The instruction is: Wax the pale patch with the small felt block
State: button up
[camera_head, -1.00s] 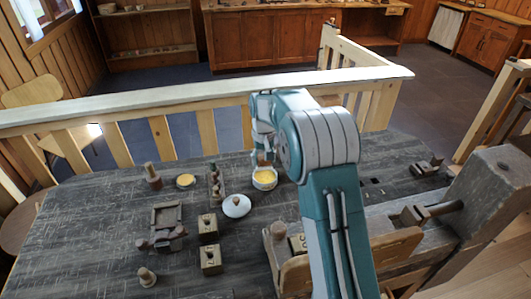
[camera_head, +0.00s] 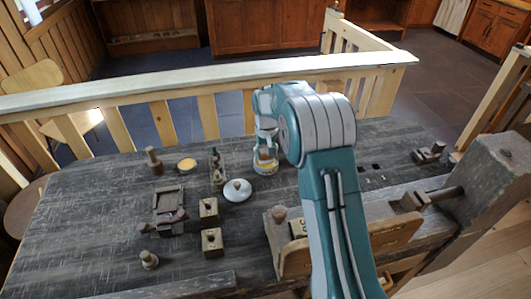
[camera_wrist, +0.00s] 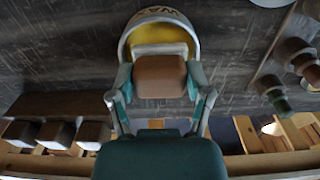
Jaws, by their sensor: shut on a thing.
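My gripper (camera_wrist: 160,90) is shut on the small felt block (camera_wrist: 160,76), a brown block between its two fingers. In the wrist view the block is in front of the mouth of a white pot (camera_wrist: 133,35) lettered WAX, with yellow wax (camera_wrist: 160,40) inside. Whether the block touches the wax cannot be told. I cannot make out the pale patch for certain.
A wooden vice (camera_head: 490,175) stands right. A pale rail (camera_head: 180,90) runs behind the bench.

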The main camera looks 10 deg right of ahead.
jog(key=shift+f, duration=0.45)
dwell(1.1)
jog(key=shift+r, duration=0.1)
jog(key=shift+r, duration=3.45)
